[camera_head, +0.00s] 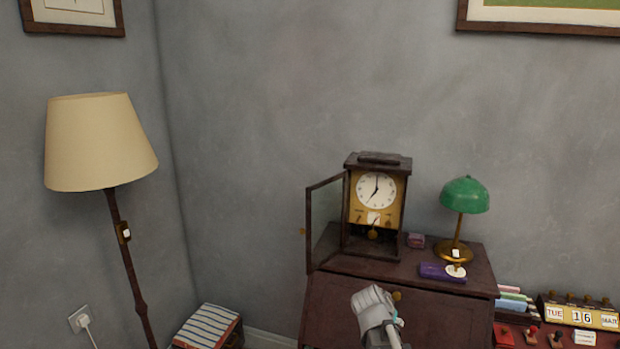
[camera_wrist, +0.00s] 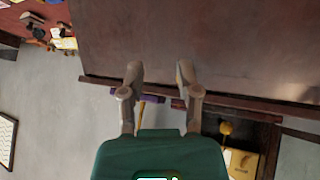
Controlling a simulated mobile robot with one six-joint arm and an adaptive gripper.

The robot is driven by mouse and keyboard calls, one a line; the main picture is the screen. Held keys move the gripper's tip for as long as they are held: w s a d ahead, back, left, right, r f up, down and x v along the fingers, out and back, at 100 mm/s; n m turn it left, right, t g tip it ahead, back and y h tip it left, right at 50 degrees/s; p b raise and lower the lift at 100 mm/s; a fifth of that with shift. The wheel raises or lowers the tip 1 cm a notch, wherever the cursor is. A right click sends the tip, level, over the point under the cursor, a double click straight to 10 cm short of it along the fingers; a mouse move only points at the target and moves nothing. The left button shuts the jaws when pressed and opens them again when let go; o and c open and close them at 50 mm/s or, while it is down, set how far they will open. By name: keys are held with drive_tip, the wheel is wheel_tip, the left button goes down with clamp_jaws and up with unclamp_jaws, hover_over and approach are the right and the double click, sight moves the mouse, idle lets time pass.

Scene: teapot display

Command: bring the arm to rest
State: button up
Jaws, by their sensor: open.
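My gripper (camera_wrist: 159,72) shows in the wrist view with its two fingers apart and nothing between them. In the head view, the pale end of my arm (camera_head: 374,306) is in front of the dark wooden bureau (camera_head: 440,318), at the lower middle. The bureau's broad brown panel (camera_wrist: 215,45) fills the upper right of the wrist view, beyond the fingertips. I cannot tell how far the fingers are from it.
On the bureau stand a clock (camera_head: 374,190) with its glass door (camera_head: 326,220) swung open to the left, a green lamp (camera_head: 464,196) and a purple case (camera_head: 442,272). A floor lamp (camera_head: 100,145) is at left, a striped box (camera_head: 208,326) low beside the bureau. A calendar (camera_head: 580,315) is at right.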

drive_tip(key=s+a+f+n+g+y, duration=0.2)
drive_tip(key=s+a+n+y, duration=0.1)
drive_tip(key=s, duration=0.4)
drive_tip(key=s+a+f+n+g+y, duration=0.2)
drive_tip(key=s+a+n+g+y, duration=0.1)
drive_tip(key=s, duration=0.4)
drive_tip(key=shift+f, duration=0.2)
drive_tip(key=shift+o, duration=0.2)
